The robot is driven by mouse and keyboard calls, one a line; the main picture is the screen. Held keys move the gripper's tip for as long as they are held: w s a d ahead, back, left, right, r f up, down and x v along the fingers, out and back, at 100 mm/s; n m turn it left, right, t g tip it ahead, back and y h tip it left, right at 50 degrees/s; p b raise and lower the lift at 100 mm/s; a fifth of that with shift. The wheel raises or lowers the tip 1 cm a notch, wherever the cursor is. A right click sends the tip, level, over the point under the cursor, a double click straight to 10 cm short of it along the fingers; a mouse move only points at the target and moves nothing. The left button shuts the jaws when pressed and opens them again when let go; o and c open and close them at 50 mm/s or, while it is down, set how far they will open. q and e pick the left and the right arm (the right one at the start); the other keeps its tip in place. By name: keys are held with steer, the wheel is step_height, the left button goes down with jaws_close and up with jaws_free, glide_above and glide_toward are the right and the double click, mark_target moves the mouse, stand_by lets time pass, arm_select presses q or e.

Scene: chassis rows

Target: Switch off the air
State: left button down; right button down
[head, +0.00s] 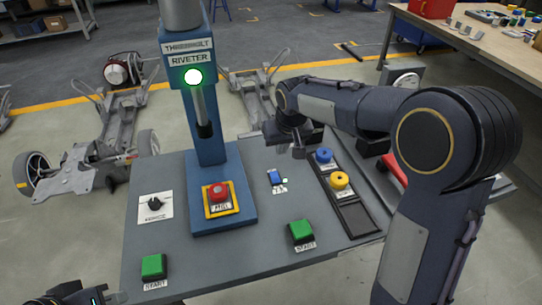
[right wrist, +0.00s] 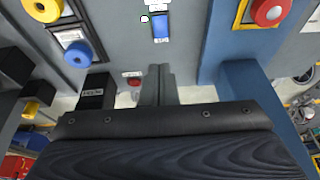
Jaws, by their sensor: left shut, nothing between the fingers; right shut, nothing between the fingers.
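My left gripper (head: 108,297) is partly in view at the lower left edge, shut and away from the switch.
A blue knob (head: 324,156) and yellow knob (head: 340,180) stand right of the switch. A red button (head: 219,191) sits at the blue riveter column (head: 208,130). Two green buttons (head: 153,266) (head: 301,230) are in front; a black dial (head: 155,203) is left.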

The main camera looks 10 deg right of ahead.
mark_target(274, 173)
arm_select(q)
steer(key=shift+w, duration=0.25)
arm_select(e)
steer(key=shift+w+a+f, duration=0.1)
steer(key=shift+w+a, duration=0.05)
steer(key=shift+w, duration=0.4)
steer(key=x, duration=1.3)
steer(key=shift+s+f+p, duration=0.25)
steer(key=shift+f+p, duration=0.1)
steer(key=shift+f, duration=0.15)
arm_select(q)
steer(key=shift+r, duration=0.4)
